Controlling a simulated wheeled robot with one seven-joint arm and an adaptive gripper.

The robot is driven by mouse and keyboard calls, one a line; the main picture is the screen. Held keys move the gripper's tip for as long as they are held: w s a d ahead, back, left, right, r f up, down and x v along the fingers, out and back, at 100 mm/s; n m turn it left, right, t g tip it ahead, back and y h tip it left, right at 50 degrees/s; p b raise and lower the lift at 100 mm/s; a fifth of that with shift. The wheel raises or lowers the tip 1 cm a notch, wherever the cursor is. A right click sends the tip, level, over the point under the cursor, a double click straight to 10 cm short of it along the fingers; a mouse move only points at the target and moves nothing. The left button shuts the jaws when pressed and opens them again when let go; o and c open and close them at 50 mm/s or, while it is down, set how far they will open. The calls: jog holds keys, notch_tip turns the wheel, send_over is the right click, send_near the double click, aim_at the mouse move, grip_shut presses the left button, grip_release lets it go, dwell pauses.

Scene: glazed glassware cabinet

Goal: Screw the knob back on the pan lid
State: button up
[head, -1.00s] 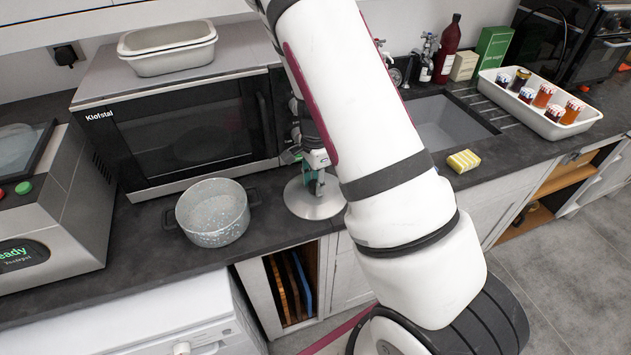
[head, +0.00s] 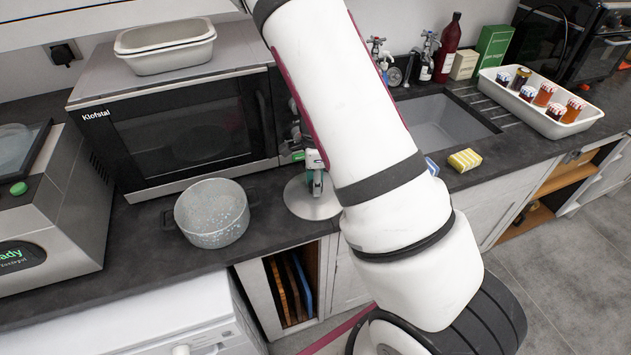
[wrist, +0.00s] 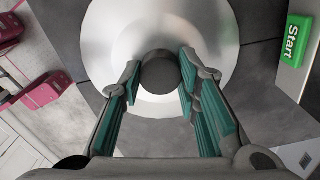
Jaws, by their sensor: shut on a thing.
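The pan lid (head: 300,208) is a round silvery metal disc lying on the dark worktop, right of the pan. In the wrist view the lid (wrist: 215,30) fills the upper middle. The dark round knob (wrist: 160,73) stands at the lid's centre, between my fingertips. My gripper (wrist: 160,66) has green-lined fingers, one on each side of the knob, and is shut on it. In the head view my gripper (head: 315,182) is upright over the lid, partly hidden by my arm. The joint between knob and lid is hidden.
A speckled grey pan (head: 212,213) stands open on the worktop to the left. The microwave (head: 185,130) is behind. A sink (head: 445,122), a yellow sponge (head: 464,160) and a tray of jars (head: 490,85) are right. The worktop's front edge is close to the lid.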

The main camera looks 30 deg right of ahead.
jog(key=o, duration=1.2)
